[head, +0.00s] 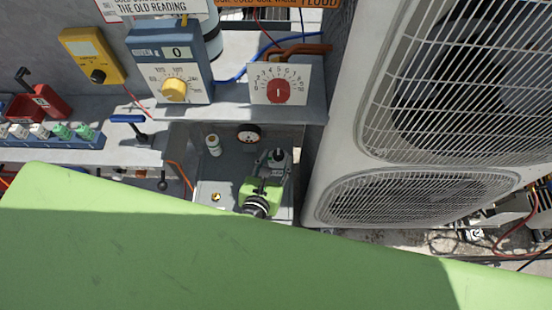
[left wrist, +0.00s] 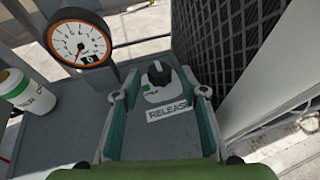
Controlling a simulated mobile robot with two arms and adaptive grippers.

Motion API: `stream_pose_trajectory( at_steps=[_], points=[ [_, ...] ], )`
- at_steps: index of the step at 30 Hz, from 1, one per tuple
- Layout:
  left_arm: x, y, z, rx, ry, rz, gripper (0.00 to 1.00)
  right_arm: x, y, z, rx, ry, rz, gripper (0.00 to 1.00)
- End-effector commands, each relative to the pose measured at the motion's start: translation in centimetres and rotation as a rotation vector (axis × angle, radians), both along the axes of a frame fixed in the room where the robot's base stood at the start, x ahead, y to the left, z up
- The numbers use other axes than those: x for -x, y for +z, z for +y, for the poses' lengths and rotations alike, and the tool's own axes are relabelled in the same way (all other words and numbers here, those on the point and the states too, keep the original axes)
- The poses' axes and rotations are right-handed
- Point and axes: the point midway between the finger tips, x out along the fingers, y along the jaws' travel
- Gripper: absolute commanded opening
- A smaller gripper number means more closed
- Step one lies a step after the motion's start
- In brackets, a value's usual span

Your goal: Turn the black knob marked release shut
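The black knob (left wrist: 158,73) stands on a pale round base with a green mark, and a RELEASE label (left wrist: 169,109) is in front of it. In the head view the knob (head: 278,154) is at the far end of my left gripper (head: 272,166), inside the grey bay under the shelf. In the left wrist view the two fingers of my left gripper (left wrist: 159,80) are spread on either side of the knob, with a gap to each. The gripper is open and holds nothing. My right gripper is not in view.
A round gauge with an orange rim (left wrist: 82,42) stands left of the knob, and a white container (left wrist: 14,86) is farther left. A dark finned panel (left wrist: 225,60) rises close on the right. The shelf above holds a dial card (head: 280,84) and a blue meter (head: 170,62).

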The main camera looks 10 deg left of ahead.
Motion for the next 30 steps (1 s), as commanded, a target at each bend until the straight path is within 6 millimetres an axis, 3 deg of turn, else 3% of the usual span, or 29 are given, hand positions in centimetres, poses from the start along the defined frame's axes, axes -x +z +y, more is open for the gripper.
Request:
stream_pose_trajectory(
  at_steps=[15,21,30],
  points=[
    [9.1,3.6,0.5,-0.002,-0.001,0.004,0.39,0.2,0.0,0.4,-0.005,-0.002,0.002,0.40],
    [10.4,4.3,0.6,-0.002,0.000,0.001,0.39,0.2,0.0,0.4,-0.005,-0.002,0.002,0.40],
    [10.5,4.3,0.6,-0.001,0.001,0.001,0.39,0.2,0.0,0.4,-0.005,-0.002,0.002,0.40]
  ],
)
